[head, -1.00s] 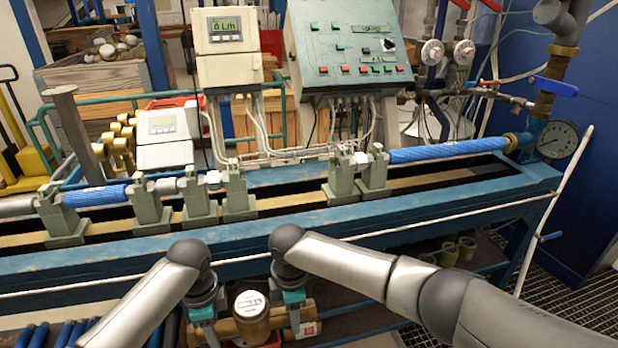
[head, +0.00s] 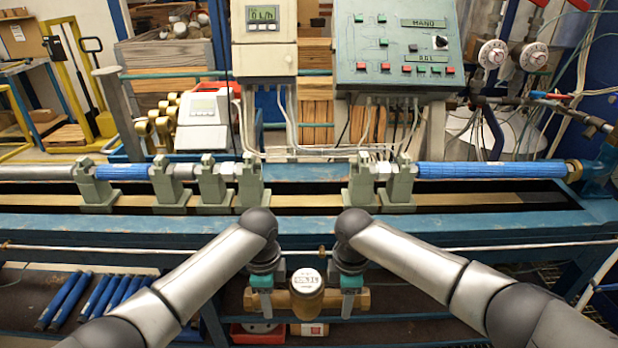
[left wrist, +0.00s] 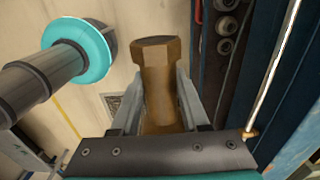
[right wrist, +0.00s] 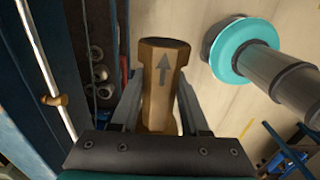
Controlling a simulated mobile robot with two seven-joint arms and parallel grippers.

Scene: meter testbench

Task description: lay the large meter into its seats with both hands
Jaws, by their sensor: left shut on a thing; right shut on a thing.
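The large meter (head: 307,283) is a brass body with a round white dial, held level in front of the bench, below its front rail. My left gripper (head: 266,303) is shut on its left pipe end, and my right gripper (head: 347,303) on its right pipe end. The left wrist view shows a brass hex end (left wrist: 157,75) between the fingers. The right wrist view shows the other brass end (right wrist: 160,80) with an arrow on it. The grey-green seats stand on the bench: a left seat (head: 250,185) and a right seat (head: 362,190), with an empty gap between them.
The blue bench's front edge (head: 150,228) and a thin pale rail (head: 130,248) lie between the meter and the seats. Blue pipes (head: 490,170) run in line with the seats. Several blue tubes (head: 100,297) lie on the lower shelf at left. A control panel (head: 395,45) stands behind.

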